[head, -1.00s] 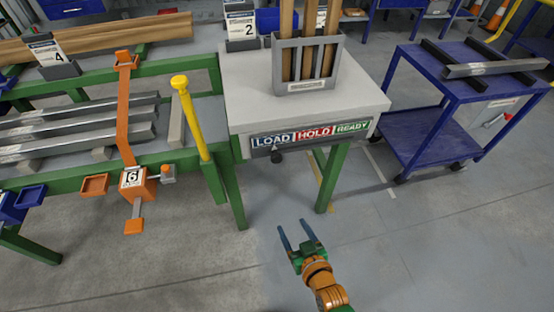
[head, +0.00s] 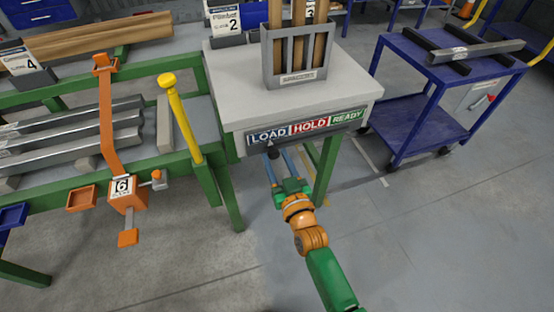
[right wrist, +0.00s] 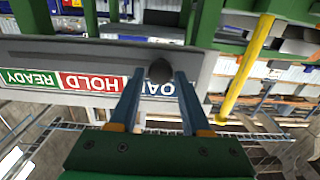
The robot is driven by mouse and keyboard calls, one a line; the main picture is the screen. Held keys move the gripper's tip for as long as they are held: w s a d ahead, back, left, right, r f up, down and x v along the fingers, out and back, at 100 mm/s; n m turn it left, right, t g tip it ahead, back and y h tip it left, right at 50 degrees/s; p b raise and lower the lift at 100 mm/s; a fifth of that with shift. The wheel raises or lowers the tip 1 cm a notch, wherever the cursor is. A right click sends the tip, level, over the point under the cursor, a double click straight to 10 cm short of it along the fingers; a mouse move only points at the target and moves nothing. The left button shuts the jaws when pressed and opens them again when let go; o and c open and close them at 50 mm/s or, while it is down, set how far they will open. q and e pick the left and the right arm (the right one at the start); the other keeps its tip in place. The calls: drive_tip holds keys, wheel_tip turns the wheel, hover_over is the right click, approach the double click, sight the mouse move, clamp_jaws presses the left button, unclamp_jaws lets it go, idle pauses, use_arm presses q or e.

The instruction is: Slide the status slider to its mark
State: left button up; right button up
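The status slider has a dark round knob (head: 273,151) on the front edge of the grey-white table, below the LOAD section. The status strip (head: 310,126) reads LOAD in blue, HOLD in red and READY in green, left to right. My right gripper (head: 277,157) is at the knob with its fingers pointing to the table front. In the right wrist view the picture is upside down, and the knob (right wrist: 160,71) shows between the tips of the two open fingers (right wrist: 158,75). I cannot tell whether either finger touches it. My left gripper is not in view.
A rack of wooden pieces (head: 298,60) stands on the table (head: 240,85). A green table leg (head: 325,170) stands right of my gripper. A yellow post (head: 181,115) and orange stop (head: 122,195) are left. A blue cart (head: 430,115) stands right; the floor in front is clear.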

clamp_jaws()
drive_tip(key=shift+f, duration=0.1)
idle(1.0)
